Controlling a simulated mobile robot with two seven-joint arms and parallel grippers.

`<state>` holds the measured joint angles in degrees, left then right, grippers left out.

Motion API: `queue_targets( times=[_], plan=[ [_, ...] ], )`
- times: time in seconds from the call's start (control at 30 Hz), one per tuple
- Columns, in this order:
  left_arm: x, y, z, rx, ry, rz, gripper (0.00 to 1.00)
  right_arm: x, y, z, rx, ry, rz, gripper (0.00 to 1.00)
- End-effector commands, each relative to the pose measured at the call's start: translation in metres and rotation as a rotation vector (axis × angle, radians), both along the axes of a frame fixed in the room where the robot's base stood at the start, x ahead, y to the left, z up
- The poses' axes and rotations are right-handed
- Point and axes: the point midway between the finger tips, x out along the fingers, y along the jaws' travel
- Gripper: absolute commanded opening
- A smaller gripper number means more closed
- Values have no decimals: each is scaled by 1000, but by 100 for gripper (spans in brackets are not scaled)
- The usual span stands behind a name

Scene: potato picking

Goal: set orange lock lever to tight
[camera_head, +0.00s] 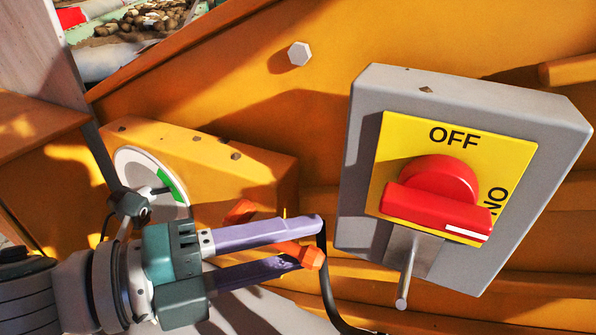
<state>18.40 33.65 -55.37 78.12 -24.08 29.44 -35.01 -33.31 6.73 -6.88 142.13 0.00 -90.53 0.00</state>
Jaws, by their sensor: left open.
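My left gripper (312,243) reaches in from the lower left with two purple fingers, apart. The orange lock lever (293,250) is at the fingers. One end shows above the upper finger, and that finger hides its middle. Its other end shows between the fingers and overlaps the tip of the lower one. I cannot tell whether a finger touches it. Any marking for tight is not visible. My right gripper is out of view.
A grey switch box (358,130) with a yellow plate and red knob (440,190) stands to the right, a metal rod (406,275) below it. A round dial (135,165) with a green segment is behind my gripper. Orange machine panels fill the background; potatoes (150,20) lie at upper left.

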Motion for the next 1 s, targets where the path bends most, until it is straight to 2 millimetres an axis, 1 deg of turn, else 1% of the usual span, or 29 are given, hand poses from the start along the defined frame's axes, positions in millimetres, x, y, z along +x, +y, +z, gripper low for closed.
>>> queue_targets(
  times=[0.17,0.27,0.5,0.6,1.0],
  plan=[
    [0,0,0,1,0,0,46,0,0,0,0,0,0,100],
    [0,0,0,0,0,0,36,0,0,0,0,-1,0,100],
    [0,0,0,0,0,0,9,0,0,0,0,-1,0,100],
    [0,0,0,0,0,0,0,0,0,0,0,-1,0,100],
    [0,0,0,0,1,0,0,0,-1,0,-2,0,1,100]
  ],
)
